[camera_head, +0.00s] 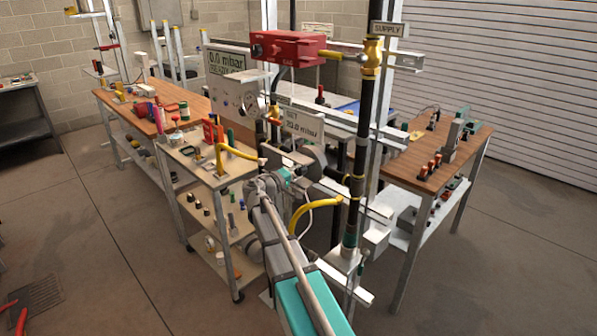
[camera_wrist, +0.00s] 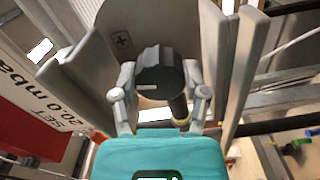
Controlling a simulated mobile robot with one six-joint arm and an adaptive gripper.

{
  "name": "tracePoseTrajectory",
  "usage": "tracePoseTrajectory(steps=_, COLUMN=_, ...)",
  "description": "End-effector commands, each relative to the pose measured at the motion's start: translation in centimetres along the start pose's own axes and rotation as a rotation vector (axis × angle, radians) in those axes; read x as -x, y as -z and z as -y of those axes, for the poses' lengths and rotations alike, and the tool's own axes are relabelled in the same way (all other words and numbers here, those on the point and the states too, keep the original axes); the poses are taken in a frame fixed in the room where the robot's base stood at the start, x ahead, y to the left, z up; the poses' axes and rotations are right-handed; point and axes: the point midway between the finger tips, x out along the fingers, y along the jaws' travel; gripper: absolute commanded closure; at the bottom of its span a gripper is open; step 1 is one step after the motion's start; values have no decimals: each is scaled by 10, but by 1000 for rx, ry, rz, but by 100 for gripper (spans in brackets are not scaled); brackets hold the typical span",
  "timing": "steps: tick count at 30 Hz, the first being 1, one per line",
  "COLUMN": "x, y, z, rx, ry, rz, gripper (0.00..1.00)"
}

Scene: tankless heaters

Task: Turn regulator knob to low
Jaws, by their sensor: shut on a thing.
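The regulator knob (camera_wrist: 160,72) is dark, ridged and round, with a short pale line on its face. It sits in front of a grey round regulator body (camera_wrist: 95,70) that bears a plus mark. My gripper (camera_wrist: 158,84) has one finger on each side of the knob and is shut on it. In the head view the grey regulator body (camera_head: 311,163) shows beyond the end of my arm, and the knob is hidden there. A sign reading SET 20.0 mbar (camera_head: 302,122) hangs above it and also shows in the wrist view (camera_wrist: 38,112).
A dark vertical pipe (camera_head: 354,190) with a yellow fitting on top stands right of my arm. A red box (camera_head: 288,47) and a 0.0 mbar display (camera_head: 227,62) are above. A crowded cart (camera_head: 210,178) stands left and a wooden bench (camera_head: 425,155) right.

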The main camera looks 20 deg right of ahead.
Motion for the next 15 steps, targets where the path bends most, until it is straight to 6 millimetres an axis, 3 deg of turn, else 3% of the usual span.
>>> tracePoseTrajectory(steps=10, x=-1, y=2, z=-1, rx=4, ry=-4, rz=-5, gripper=89)
tracePoseTrajectory(steps=11, x=-1, y=2, z=-1, rx=4, ry=-4, rz=-4, gripper=36)
tracePoseTrajectory(steps=15, x=-1, y=2, z=-1, rx=3, ry=-3, rz=-3, gripper=10)
